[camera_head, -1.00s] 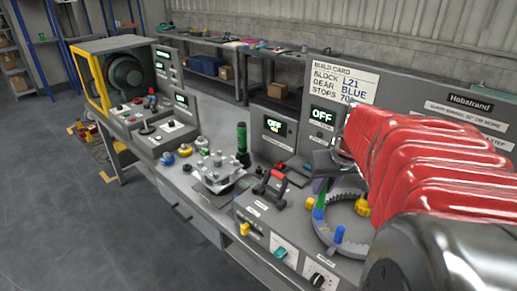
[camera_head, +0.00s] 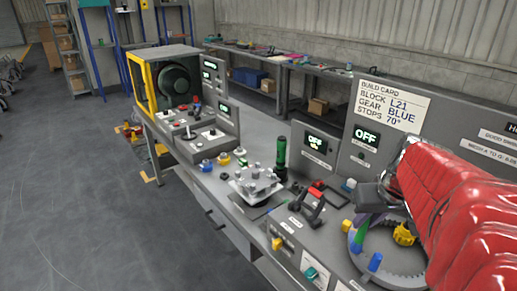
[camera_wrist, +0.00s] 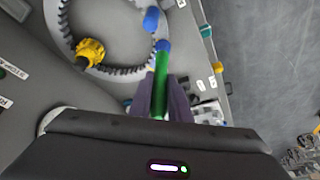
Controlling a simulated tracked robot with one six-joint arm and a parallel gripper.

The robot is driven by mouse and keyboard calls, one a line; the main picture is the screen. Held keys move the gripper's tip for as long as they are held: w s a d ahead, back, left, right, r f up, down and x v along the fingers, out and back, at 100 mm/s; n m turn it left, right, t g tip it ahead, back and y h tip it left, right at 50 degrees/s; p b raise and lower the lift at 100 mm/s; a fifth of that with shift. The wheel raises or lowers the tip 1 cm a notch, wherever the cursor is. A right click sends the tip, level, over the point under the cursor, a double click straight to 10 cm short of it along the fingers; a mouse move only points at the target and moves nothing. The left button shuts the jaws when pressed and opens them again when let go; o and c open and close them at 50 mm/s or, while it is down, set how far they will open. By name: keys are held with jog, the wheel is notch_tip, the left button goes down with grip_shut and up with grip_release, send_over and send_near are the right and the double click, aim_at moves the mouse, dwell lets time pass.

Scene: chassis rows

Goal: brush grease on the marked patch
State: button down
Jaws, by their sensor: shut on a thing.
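My gripper (camera_wrist: 162,80) is shut on a green-handled brush (camera_wrist: 161,95) with a blue end. The brush also shows in the head view (camera_head: 359,233), below my red-sleeved arm. Its blue end (camera_wrist: 163,46) is over or against the near edge of the grey toothed ring (camera_wrist: 61,20); I cannot tell whether it touches. The ring also shows in the head view (camera_head: 398,275). A yellow gear (camera_wrist: 90,51) sits inside the ring, and a blue peg (camera_wrist: 152,18) stands just beyond the brush end. I cannot make out the marked patch.
A clamp fixture (camera_head: 255,185), a green bottle (camera_head: 281,152) and a red-handled lever (camera_head: 312,197) stand left of the ring on the bench. A yellow-framed machine (camera_head: 170,85) is farther back. Open floor (camera_head: 75,210) lies at the left.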

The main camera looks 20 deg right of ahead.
jog(key=shift+s+a+f, duration=0.1)
jog(key=shift+s+a, duration=0.05)
jog(key=shift+s, duration=0.05)
jog(key=shift+w+d, duration=0.4)
jog(key=shift+w, duration=0.4)
jog(key=shift+w+d, duration=0.4)
jog(key=shift+w, duration=0.35)
jog(key=shift+w+d, duration=0.4)
jog(key=shift+w, duration=0.35)
jog(key=shift+w+d, duration=0.4)
jog(key=shift+w, duration=0.35)
notch_tip(320, 180, up, 6)
jog(key=shift+r, duration=0.2)
